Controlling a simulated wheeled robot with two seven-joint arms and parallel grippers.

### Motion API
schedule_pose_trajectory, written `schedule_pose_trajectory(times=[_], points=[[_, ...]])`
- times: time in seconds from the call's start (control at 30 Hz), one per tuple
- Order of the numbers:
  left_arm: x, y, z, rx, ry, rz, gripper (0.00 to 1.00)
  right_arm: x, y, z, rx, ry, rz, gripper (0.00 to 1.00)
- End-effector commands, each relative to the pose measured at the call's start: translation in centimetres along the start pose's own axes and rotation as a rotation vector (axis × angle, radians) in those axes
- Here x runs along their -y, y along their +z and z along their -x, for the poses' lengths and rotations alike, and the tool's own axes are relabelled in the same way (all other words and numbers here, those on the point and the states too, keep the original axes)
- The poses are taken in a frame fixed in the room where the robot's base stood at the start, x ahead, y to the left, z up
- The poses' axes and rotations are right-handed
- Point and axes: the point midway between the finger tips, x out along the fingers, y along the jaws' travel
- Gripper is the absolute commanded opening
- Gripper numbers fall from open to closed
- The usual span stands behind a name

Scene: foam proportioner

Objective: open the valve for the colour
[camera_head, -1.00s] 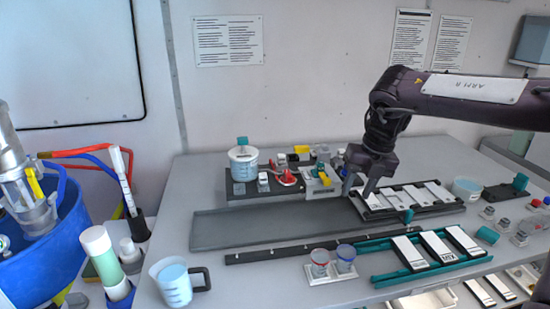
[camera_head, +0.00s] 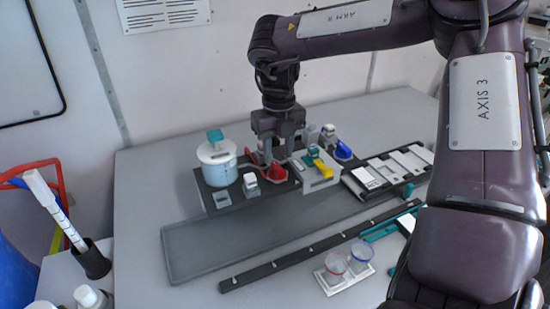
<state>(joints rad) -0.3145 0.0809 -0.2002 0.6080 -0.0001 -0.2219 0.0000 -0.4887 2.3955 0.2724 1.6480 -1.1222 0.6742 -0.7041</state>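A dark base holds a tank with blue liquid (camera_head: 216,163) and a row of small valves. A red valve (camera_head: 277,174) is nearest the tank. A yellow valve (camera_head: 322,168) sits on a light block to its right, and a blue valve (camera_head: 343,151) is further right and back. My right gripper (camera_head: 277,158) points down at the red valve, its two fingers apart with a gap between them. Its fingertips are close to or just above the red valve; I cannot tell whether they touch. My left gripper is not in view.
Two small cups (camera_head: 346,265) stand on a white holder at the front. An empty grey tray (camera_head: 190,250) lies before the base, with a dark rail (camera_head: 290,262) in front. A rack of white plates (camera_head: 365,180) is at right. My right arm covers the right side.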

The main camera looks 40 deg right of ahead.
Motion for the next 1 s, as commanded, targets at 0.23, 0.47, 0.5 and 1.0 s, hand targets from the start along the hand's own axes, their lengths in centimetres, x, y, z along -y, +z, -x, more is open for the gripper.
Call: schedule_pose_trajectory(times=[0.23,0.47,0.5,1.0], points=[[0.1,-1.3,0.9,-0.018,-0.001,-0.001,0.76,0.0,0.0,-3.1,-0.001,0.001,0.000,0.37],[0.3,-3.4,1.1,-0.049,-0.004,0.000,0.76,0.0,0.0,-3.9,0.001,0.002,-0.001,0.37],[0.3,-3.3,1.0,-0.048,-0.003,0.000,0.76,0.0,0.0,-3.9,0.001,0.002,-0.001,0.37],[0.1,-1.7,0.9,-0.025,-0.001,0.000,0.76,0.0,0.0,-3.8,0.001,0.001,-0.001,0.00]])
